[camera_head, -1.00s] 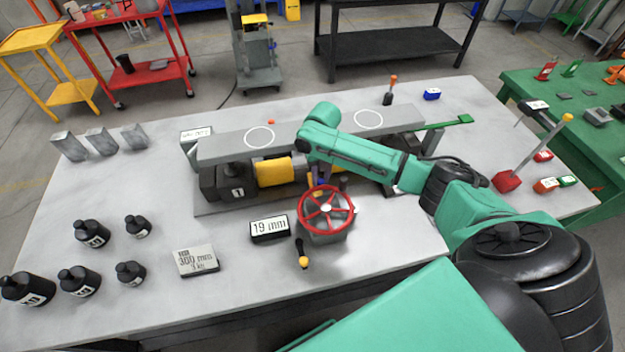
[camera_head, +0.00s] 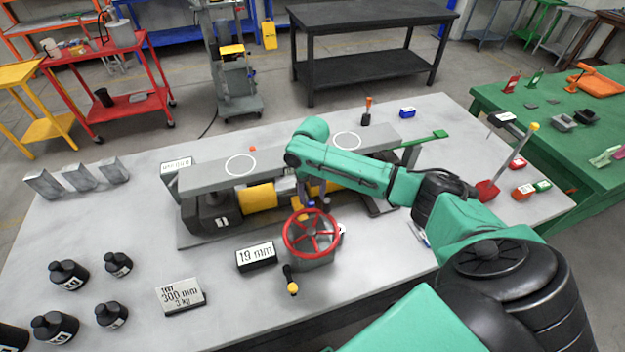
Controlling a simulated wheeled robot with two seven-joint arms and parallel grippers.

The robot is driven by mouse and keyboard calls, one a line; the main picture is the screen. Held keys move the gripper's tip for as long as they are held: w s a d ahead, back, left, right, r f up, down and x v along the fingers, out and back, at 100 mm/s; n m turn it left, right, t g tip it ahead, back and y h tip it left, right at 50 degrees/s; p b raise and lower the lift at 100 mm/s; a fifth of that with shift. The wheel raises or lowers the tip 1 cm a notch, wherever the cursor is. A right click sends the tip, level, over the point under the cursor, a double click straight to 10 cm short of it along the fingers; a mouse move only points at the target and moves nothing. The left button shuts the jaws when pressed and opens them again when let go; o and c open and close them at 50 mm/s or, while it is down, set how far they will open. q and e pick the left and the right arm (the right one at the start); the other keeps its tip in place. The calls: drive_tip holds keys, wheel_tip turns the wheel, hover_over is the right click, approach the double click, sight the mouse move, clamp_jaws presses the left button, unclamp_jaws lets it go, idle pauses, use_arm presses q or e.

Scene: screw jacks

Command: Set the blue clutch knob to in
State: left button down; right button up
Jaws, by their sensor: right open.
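The screw jack unit stands on the grey table (camera_head: 110,235), with a red handwheel (camera_head: 311,233) at its front. A small blue patch (camera_head: 311,203) shows just behind the wheel, beside a yellow piece; it may be the clutch knob, but its setting cannot be read. My right arm reaches in from the right and bends down over the jack. My right gripper (camera_head: 304,197) is open, pointing down just behind the handwheel, close to the blue patch. The arm and wheel partly hide it, and I cannot tell whether it touches anything. My left gripper is out of view.
A 19 mm sign (camera_head: 256,256) and a 300 mm plate (camera_head: 181,296) lie in front. Black weights (camera_head: 68,274) stand at left. A black-and-yellow handle (camera_head: 291,281) is before the wheel. A red-based lever (camera_head: 487,190) stands at right.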

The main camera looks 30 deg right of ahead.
wheel_tip(320, 180, up, 12)
drive_tip(key=b, duration=0.2)
drive_tip(key=shift+d+r, duration=0.15)
drive_tip(key=shift+r, duration=0.1)
drive_tip(key=shift+s, duration=0.1)
